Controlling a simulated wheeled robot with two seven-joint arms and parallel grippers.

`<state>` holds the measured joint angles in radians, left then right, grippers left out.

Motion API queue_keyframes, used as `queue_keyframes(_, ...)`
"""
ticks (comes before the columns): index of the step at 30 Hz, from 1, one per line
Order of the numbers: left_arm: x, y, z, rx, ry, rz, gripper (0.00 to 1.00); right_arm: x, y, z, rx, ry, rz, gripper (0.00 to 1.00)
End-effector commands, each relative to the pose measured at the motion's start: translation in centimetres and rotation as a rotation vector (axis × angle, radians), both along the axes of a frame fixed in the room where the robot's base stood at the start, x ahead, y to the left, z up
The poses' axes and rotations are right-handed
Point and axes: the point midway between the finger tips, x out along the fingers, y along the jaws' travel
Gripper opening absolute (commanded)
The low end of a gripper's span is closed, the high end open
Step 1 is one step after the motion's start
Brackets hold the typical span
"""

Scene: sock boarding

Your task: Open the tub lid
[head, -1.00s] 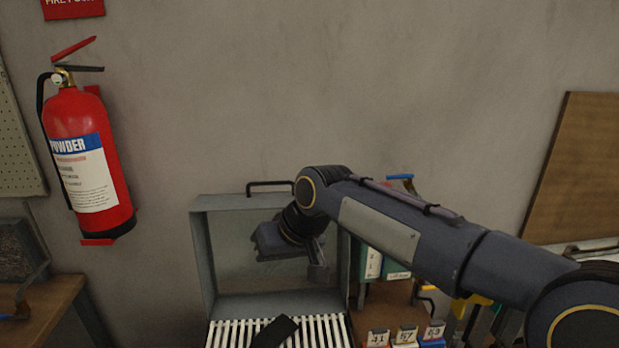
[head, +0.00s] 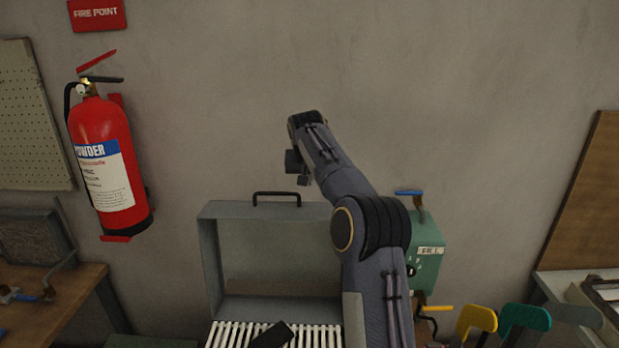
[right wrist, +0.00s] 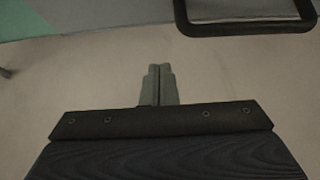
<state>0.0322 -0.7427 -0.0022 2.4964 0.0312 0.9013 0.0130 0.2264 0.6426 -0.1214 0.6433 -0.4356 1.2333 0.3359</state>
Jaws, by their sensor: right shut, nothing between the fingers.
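The tub's grey lid (head: 207,262) stands raised and upright, its hollow inner side facing me. Its dark handle (head: 277,194) is on the top edge. White slats (head: 315,335) show below the lid, inside the tub, with a black object (head: 270,335) lying on them. My right gripper (head: 303,181) is above the lid's handle, apart from it, in front of the wall. In the right wrist view its two fingers (right wrist: 160,82) are shut together and empty, with the handle (right wrist: 247,27) at the upper right. My left gripper is not in view.
A red fire extinguisher (head: 105,160) hangs on the wall at left. A green box (head: 427,255) stands right of the lid, partly behind my right arm.

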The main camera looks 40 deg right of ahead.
Motion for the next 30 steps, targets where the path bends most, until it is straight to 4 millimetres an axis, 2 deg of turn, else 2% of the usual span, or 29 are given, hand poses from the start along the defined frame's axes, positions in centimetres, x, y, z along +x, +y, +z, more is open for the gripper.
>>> queue_keyframes(10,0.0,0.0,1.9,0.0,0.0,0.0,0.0,2.7,-2.3,-6.0,0.003,0.003,0.0,0.0)
queue_keyframes(18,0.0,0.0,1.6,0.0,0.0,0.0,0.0,0.4,-0.3,-5.2,0.001,-0.001,0.002,0.0)
queue_keyframes(30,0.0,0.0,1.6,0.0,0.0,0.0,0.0,-0.4,0.4,-5.2,0.001,-0.002,0.001,0.0)
